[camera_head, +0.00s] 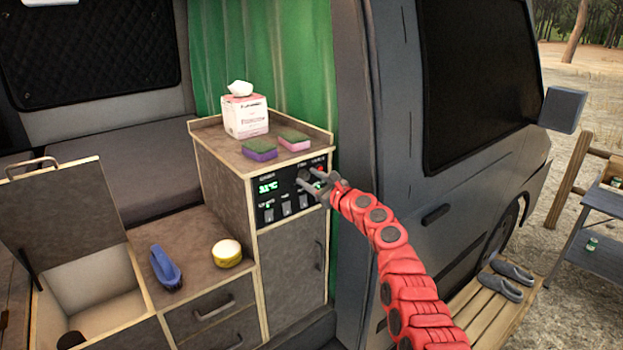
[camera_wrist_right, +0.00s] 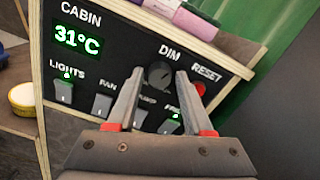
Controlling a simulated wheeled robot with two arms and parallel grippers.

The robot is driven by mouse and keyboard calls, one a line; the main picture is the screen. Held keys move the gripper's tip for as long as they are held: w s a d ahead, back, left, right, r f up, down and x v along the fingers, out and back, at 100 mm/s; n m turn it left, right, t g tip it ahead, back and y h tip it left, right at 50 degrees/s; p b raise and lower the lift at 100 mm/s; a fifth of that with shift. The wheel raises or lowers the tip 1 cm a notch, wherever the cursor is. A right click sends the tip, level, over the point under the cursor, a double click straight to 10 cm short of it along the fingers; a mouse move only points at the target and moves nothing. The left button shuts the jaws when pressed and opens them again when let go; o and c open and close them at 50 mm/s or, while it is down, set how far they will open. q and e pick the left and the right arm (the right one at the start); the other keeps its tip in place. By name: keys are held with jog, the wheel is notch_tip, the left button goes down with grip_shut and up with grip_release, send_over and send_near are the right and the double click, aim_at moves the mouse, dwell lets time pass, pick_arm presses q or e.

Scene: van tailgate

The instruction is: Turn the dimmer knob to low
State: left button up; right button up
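The black control panel (camera_head: 283,196) is on the upper front of the wooden cabinet. In the right wrist view the round dark dimmer knob (camera_wrist_right: 159,75) sits under the label DIM, its pointer hard to read. My right gripper (camera_wrist_right: 154,78) is open, its two fingers either side of the knob in that view; I cannot tell whether they touch it. In the head view the right gripper (camera_head: 311,183) reaches the panel's upper right. My left gripper is not in view.
A red reset button (camera_wrist_right: 200,88) is close to the right finger. Switches (camera_wrist_right: 63,92) run below, with a green 31°C display (camera_wrist_right: 77,39). Sponges (camera_head: 259,149) and a tissue box (camera_head: 245,115) stand on the cabinet top. The van door (camera_head: 425,150) is to the right.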

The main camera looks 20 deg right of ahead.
grip_shut()
jog(key=shift+f, duration=0.1)
